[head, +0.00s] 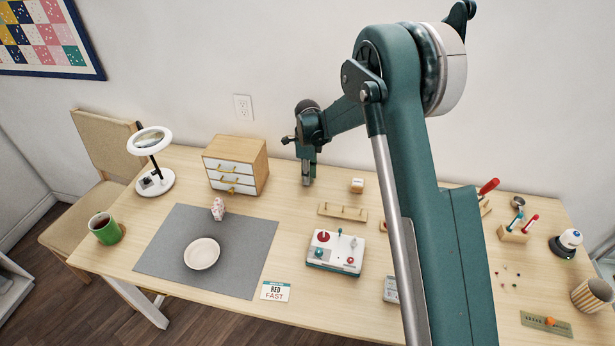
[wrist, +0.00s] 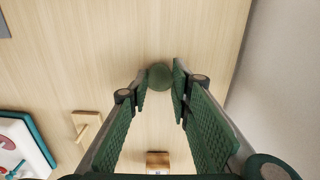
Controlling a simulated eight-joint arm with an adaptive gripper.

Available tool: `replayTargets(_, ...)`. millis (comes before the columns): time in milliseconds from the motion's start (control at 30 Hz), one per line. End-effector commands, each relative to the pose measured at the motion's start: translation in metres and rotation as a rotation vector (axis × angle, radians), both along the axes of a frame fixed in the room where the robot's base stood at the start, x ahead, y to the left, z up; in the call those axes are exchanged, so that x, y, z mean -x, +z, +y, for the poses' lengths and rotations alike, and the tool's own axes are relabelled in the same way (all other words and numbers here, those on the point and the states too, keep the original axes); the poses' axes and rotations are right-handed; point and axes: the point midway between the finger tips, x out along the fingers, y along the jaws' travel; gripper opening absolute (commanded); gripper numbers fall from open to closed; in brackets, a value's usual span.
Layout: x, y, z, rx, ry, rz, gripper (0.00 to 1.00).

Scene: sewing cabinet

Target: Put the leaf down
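No part that I can surely name as the leaf shows; the wooden tabletop (head: 225,300) lies flat in the head view. My gripper (head: 308,182) points down close above the tabletop, between the small drawer cabinet and a wooden block. In the wrist view my gripper (wrist: 160,80) has its two green textured fingers apart. A dark green round thing (wrist: 160,77) shows between the fingertips; whether they touch it I cannot tell. It cannot be made out in the head view.
The drawer cabinet (head: 236,164) stands left of my gripper. The wooden block (head: 357,185), wooden rack (head: 343,211) and white control box (head: 335,252) are to the right and front. A plate (head: 202,253) lies on the grey mat (head: 160,250). The wall is close behind.

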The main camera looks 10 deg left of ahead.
Motion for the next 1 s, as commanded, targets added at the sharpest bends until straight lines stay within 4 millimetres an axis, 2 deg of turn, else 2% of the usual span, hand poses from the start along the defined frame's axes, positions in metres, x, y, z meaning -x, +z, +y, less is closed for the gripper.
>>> replayTargets(200,0.0,-0.004,0.0,0.0,0.0,0.0,0.18)
replayTargets(333,0.0,-0.003,0.0,0.0,0.0,0.0,0.36)
replayTargets(767,0.0,-0.001,0.0,0.0,0.0,0.0,0.36)
replayTargets(1000,0.0,0.017,0.0,0.0,0.0,0.0,0.36)
